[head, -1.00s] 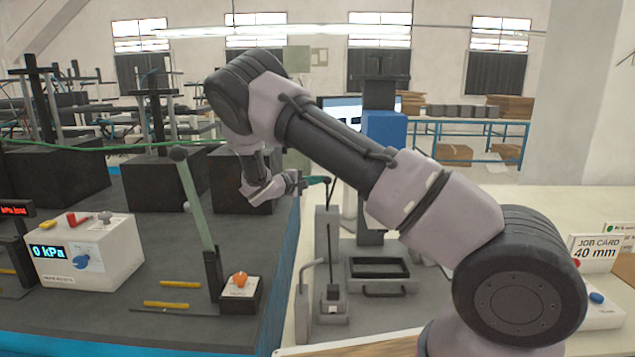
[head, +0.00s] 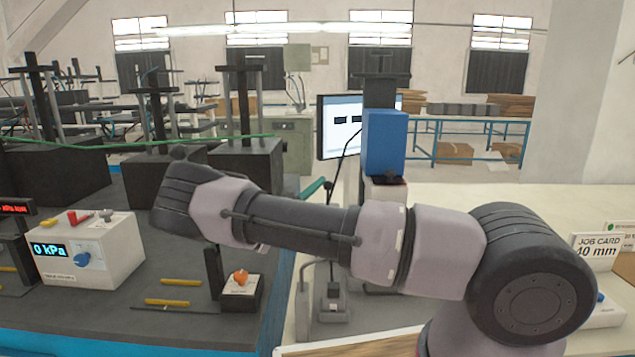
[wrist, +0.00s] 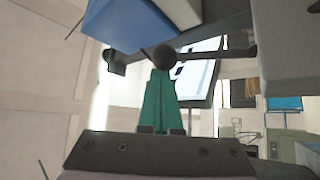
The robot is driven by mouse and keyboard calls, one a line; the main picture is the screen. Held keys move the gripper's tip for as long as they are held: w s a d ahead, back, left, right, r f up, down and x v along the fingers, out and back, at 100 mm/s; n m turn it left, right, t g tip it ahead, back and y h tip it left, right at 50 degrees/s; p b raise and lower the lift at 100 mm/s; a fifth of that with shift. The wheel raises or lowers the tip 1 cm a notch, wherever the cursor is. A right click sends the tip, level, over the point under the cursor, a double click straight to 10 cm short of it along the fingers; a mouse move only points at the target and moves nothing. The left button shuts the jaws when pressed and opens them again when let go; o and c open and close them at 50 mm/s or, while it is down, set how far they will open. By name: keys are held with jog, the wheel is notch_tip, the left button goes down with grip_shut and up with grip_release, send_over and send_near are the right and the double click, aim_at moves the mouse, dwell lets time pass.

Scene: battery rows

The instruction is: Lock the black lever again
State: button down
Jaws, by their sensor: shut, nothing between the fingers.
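The black ball knob (head: 328,186) of a lever shows beside the stand right of the bench edge; its shaft is mostly hidden by my arm in the head view. In the wrist view the dark round knob (wrist: 165,57) sits straight ahead of the fingertips. My gripper (head: 313,188) has teal fingers, shut and empty, pointing at the knob. In the wrist view the fingers (wrist: 161,78) end just at the knob; I cannot tell whether they touch it. Whether the lever is locked cannot be told.
A blue block (head: 385,143) stands behind the knob, with a monitor (head: 338,125) beside it.

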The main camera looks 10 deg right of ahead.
jog(key=shift+s+a+f+m+g+h, duration=0.1)
jog(key=shift+s+f+m+g+h, duration=0.25)
jog(key=shift+s+m, duration=0.2)
jog(key=shift+s+a+f+m+g+h, duration=0.1)
jog(key=shift+s+f+m+g+h, duration=0.2)
jog(key=shift+s+m, duration=0.2)
